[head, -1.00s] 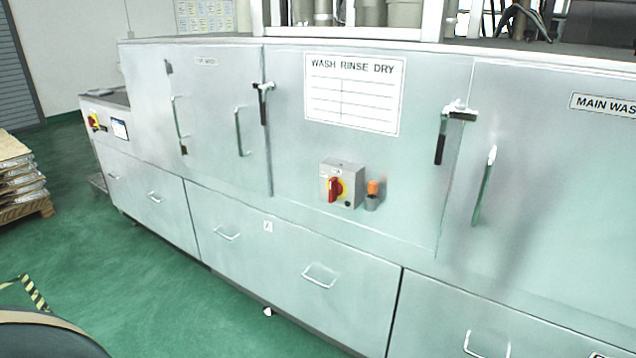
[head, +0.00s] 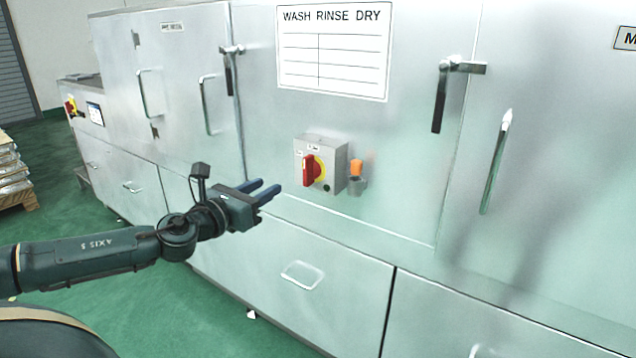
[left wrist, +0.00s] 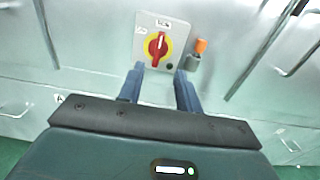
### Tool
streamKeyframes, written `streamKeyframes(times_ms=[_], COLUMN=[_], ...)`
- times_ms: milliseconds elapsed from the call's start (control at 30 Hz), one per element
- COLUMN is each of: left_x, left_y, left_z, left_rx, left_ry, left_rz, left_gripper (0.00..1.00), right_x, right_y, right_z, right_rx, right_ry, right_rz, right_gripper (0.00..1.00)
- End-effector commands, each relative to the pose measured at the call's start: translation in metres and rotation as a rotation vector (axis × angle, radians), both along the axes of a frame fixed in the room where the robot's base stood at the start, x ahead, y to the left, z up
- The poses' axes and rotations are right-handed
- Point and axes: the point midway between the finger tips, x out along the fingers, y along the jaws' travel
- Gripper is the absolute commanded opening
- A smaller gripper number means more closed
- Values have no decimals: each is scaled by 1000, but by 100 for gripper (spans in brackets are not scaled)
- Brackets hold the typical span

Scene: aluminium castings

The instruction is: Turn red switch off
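The red switch (head: 309,170) is a red rotary handle on a yellow disc, on the front of a grey box (head: 328,149) fixed to the machine's panel. Its handle stands about upright in the head view. In the left wrist view the red switch (left wrist: 157,47) is just beyond and between my fingertips, its handle slightly tilted. My left gripper (head: 278,188) is open and empty, to the left of the box in the head view and apart from it. Its two blue fingers also show in the left wrist view (left wrist: 160,78). My right gripper is not in view.
An orange-topped grey fitting (head: 357,177) sticks out right beside the box. Door levers (head: 441,95) and handles (head: 499,160) project from the panels. A drawer handle (head: 301,274) is below. Another red and yellow switch (head: 71,107) is at the far left end.

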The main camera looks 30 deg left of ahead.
Motion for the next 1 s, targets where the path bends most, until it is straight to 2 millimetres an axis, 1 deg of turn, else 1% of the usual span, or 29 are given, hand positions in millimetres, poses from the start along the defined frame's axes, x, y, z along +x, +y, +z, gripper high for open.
streamKeyframes(times_ms=[33, 67, 267, 467, 733, 833, 1000], left_x=[0, 0, 3, 12, 29, 40, 59], left_y=[0, 0, 1, 3, -3, -1, -4], left_z=[-11, -12, -10, -9, -8, -7, -7], left_rx=[3, 4, 2, -2, -2, -5, -5], left_ry=[-2, -2, -4, -5, -6, -6, -5], left_rz=[-1, -1, 4, 8, -2, 5, 1], left_gripper=[35, 35, 35, 35, 35, 35, 35], right_x=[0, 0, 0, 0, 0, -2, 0], right_y=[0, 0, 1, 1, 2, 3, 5], right_z=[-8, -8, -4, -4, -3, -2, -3], right_rx=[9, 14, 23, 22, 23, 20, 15], right_ry=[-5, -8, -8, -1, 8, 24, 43], right_rz=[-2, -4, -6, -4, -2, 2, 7], right_gripper=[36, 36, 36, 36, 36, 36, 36])
